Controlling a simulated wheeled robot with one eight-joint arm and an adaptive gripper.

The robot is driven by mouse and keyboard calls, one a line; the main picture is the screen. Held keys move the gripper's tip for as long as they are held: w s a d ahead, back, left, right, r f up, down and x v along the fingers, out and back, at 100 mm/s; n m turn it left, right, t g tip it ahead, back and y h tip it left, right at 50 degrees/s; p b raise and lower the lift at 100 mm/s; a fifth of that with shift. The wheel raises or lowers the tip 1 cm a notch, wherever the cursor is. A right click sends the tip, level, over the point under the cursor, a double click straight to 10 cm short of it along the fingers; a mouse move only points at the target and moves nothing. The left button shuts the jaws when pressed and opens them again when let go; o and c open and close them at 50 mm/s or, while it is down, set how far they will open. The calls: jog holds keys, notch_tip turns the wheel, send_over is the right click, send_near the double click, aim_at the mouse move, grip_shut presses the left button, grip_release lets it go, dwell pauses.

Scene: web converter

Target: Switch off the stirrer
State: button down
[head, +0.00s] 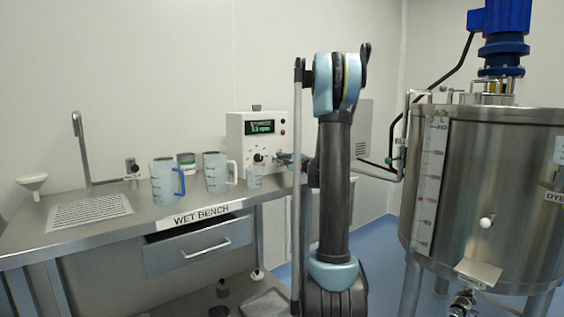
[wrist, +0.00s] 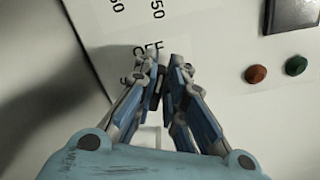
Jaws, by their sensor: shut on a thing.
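The stirrer control box (head: 249,142) is a white unit on the back of the wet bench, with a lit green display (head: 260,127). A black knob (head: 259,158) is on its front, below the display. My gripper (head: 281,159) is at the lower right of this front panel, to the right of the knob. In the wrist view my gripper (wrist: 163,82) has its fingertips close together over the panel, at a partly covered OFF label (wrist: 148,48). It is shut on a small switch there, largely hidden by the fingers.
A red button (wrist: 257,74) and a green button (wrist: 296,66) sit to the right of the fingers. On the bench are a clear beaker (head: 254,178), two jugs (head: 215,172) and a white funnel (head: 32,183). A steel tank (head: 470,190) stands at right.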

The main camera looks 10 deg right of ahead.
jog(key=n, duration=0.2)
jog(key=f+n, duration=0.1)
jog(key=n, duration=0.2)
jog(key=shift+s+a, duration=0.2)
jog(key=shift+n, duration=0.3)
jog(key=c, duration=1.7)
grip_release()
jog(key=shift+f, duration=0.1)
jog(key=shift+o, duration=0.2)
jog(key=shift+w, duration=0.1)
jog(key=shift+d, duration=0.15)
jog(key=shift+s+d, duration=0.15)
jog(key=shift+s, duration=0.2)
jog(key=v, duration=1.1)
jog(key=shift+s, duration=0.1)
